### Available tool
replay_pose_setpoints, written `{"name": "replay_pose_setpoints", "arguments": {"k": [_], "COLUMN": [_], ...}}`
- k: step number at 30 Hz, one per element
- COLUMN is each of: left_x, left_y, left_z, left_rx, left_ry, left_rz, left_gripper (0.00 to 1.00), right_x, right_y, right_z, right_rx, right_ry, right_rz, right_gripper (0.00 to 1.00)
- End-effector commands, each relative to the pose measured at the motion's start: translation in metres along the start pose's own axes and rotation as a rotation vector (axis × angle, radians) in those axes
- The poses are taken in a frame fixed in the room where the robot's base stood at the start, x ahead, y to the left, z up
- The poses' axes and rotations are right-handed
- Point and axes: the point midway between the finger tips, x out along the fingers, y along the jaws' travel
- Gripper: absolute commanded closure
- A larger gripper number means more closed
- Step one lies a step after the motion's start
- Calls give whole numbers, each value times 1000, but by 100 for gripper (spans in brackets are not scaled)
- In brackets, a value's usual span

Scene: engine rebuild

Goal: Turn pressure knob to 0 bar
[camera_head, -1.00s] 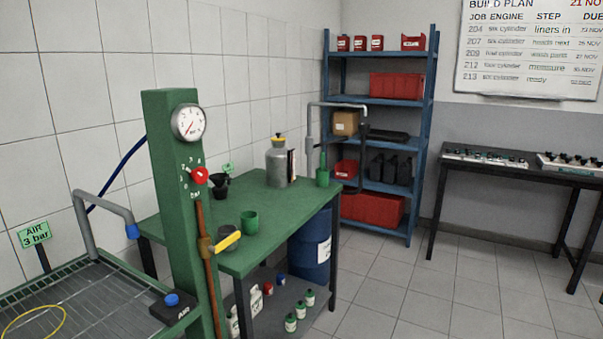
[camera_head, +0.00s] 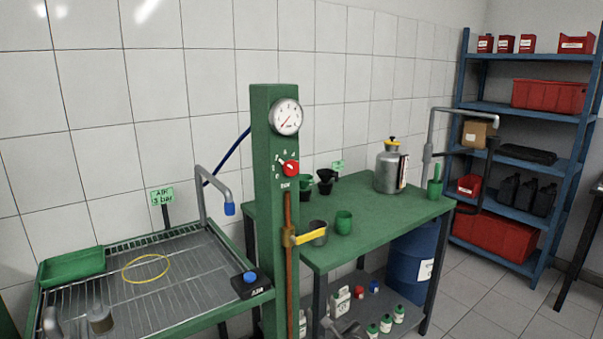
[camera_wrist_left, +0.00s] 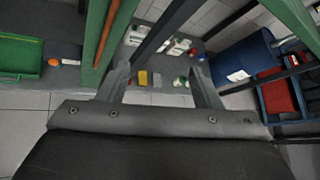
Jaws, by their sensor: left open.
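The red pressure knob (camera_head: 291,169) is on the front of the green post (camera_head: 262,200), below a round white gauge (camera_head: 287,117). The knob's white mark points to the upper left among the scale numbers; the exact value is too small to read. The gauge needle points to the lower left. My left gripper (camera_wrist_left: 160,85) is open and empty in the left wrist view, with the green post ahead and to the left. The knob is not visible in that view. The gripper appears low and clear of the post.
A yellow-handled valve (camera_head: 305,238) on a brown pipe sticks out below the knob. A wash tray (camera_head: 190,310) with a blue-buttoned air box (camera_head: 250,281) stands left. A green bench (camera_head: 390,222) with cups and a canister (camera_head: 390,170) stands right.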

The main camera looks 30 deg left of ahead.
Motion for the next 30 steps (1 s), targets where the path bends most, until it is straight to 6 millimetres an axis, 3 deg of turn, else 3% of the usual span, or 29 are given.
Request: {"name": "replay_pose_setpoints", "arguments": {"k": [1, 3, 6, 9, 12, 15, 19, 23, 30], "left_x": [-18, -47, -96, -148, -192, -221, -236, -230, -195], "left_y": [-41, -82, -126, -152, -162, -164, -164, -162, -156], "left_z": [39, 89, 160, 219, 262, 287, 301, 309, 338], "left_rx": [63, 160, 264, 329, 363, 379, 389, 393, 394], "left_ry": [-85, -203, -359, -480, -554, -590, -604, -607, -609], "left_rz": [-25, -22, 21, 96, 174, 234, 273, 281, 281], "left_gripper": [41, 41, 41, 41, 41, 41, 41, 41, 41], "right_x": [0, 0, 0, 1, 1, 1, 0, -2, -12], "right_y": [0, 1, 3, 5, 7, 8, 8, 8, 9], "right_z": [0, 0, 0, -1, -1, -1, -1, -1, -2], "right_rx": [0, -1, -2, -3, -4, -4, -4, -4, -4], "right_ry": [1, 1, 1, 1, 2, 2, 2, 2, 2], "right_rz": [1, 1, 4, 6, 8, 9, 9, 9, 9], "right_gripper": [100, 100, 100, 100, 100, 100, 100, 100, 100]}}
